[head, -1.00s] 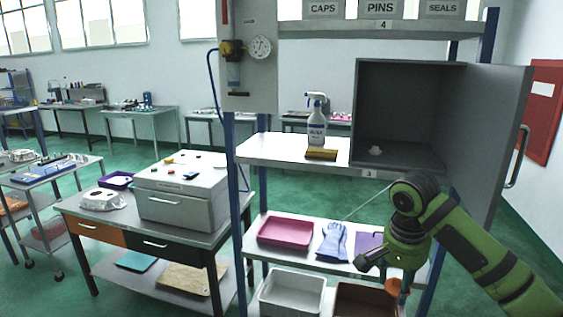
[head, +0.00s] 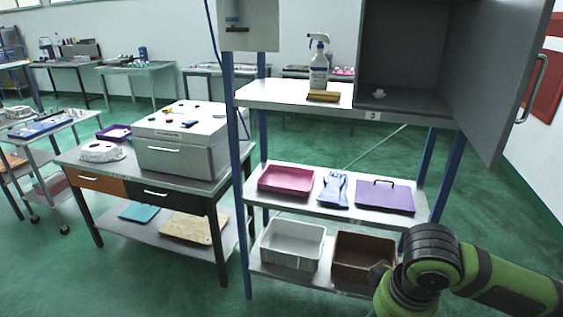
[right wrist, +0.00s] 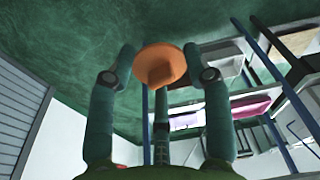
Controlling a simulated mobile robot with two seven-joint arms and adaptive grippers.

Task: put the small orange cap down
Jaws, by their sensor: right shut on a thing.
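The small orange cap (right wrist: 160,65) shows in the right wrist view between the fingertips of my right gripper (right wrist: 159,58). The gripper is shut on it, one finger on each side. Green floor shows behind the cap. In the head view my right arm comes in at the lower right, its green wrist part cut off by the bottom edge. The cap and the fingers are out of sight there. My left gripper is in neither current view.
A shelf rack holds a white bin (head: 292,246), a brown bin (head: 362,257), a pink tray (head: 285,180), blue gloves (head: 334,189) and a purple lid (head: 385,196). Above are a spray bottle (head: 318,68) and an open grey cabinet (head: 408,50). A workbench (head: 130,178) with a grey box (head: 181,145) stands left.

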